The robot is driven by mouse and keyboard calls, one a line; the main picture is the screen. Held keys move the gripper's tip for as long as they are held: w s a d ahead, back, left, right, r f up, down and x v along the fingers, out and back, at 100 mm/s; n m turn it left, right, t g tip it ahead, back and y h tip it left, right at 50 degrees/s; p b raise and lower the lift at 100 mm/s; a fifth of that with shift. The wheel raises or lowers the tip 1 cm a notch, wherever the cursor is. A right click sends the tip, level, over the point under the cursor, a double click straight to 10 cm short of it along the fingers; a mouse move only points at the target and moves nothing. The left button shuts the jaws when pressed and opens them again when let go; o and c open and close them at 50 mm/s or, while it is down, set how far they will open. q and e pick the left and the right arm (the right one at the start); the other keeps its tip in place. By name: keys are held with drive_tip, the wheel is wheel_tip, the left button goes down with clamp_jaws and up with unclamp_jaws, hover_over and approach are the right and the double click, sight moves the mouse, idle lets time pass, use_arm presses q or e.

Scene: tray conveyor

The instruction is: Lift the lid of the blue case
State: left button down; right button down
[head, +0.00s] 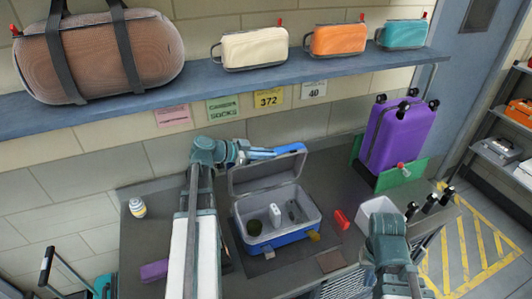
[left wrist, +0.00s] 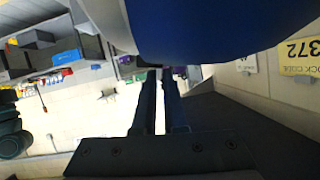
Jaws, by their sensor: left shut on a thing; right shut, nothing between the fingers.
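The blue case (head: 286,238) stands on the dark table with its grey-lined lid (head: 266,173) raised at the back, so the inside shows. In it are a dark round thing, a white block and a dark item. My left gripper (head: 270,154) is at the lid's upper edge, shut on the lid. In the left wrist view its two dark fingers (left wrist: 160,85) are close together, just below a large blue surface of the lid (left wrist: 200,28); the contact itself is hidden. My right arm shows at the lower right of the head view, but its fingers do not.
A purple suitcase (head: 399,134) stands at the back right. A red item (head: 341,219) and a white bin (head: 378,208) are right of the case. A striped round object (head: 137,208) and a purple block (head: 154,270) lie left. A shelf (head: 230,78) with bags runs above.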

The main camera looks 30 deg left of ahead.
use_arm(q)
drive_tip(key=c, duration=1)
unclamp_jaws()
drive_tip(key=p+v, duration=0.5)
drive_tip(key=v, duration=0.8)
drive_tip(key=shift+s+a, duration=0.2)
drive_tip(key=shift+s, duration=0.1)
drive_tip(key=shift+r, duration=0.15)
